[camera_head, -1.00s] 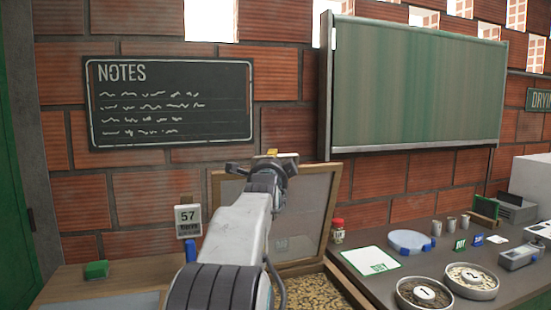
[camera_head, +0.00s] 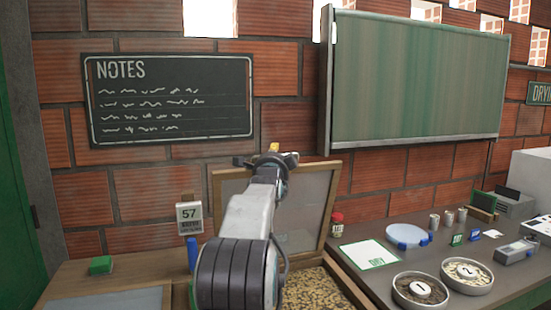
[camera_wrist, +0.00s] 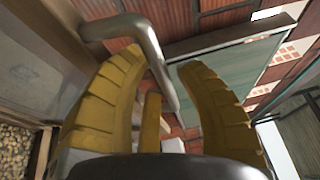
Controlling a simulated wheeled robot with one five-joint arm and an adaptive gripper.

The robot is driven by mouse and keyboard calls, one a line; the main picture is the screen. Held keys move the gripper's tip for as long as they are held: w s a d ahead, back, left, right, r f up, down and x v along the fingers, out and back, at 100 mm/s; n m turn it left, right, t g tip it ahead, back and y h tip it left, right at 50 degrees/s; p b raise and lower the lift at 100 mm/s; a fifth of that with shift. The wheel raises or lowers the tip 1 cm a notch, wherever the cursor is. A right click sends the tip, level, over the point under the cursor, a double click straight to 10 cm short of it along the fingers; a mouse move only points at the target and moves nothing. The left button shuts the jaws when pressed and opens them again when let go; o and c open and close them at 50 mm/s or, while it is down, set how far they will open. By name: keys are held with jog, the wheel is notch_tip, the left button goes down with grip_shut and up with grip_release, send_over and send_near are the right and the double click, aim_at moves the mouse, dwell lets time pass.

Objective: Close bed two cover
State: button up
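The bed two cover (camera_head: 325,190) is a wooden-framed lid with a pale panel. It stands open, tilted up behind a bed of beans (camera_head: 312,290). My gripper (camera_head: 273,150) is in front of the cover's upper edge in the head view and hides part of it. In the wrist view, my gripper's yellow fingers (camera_wrist: 165,85) are spread apart. A bent grey metal handle (camera_wrist: 152,50) reaches in from the cover's frame (camera_wrist: 62,45) at the left and passes between or just beyond the fingertips. I cannot tell whether they touch it.
The right counter holds a red-lidded jar (camera_head: 337,226), numbered bowls (camera_head: 420,291) and a blue-clipped dish (camera_head: 407,236). A brick wall stands behind.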

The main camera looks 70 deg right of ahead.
grip_shut()
jog(key=shift+f, duration=0.1)
dwell(0.3)
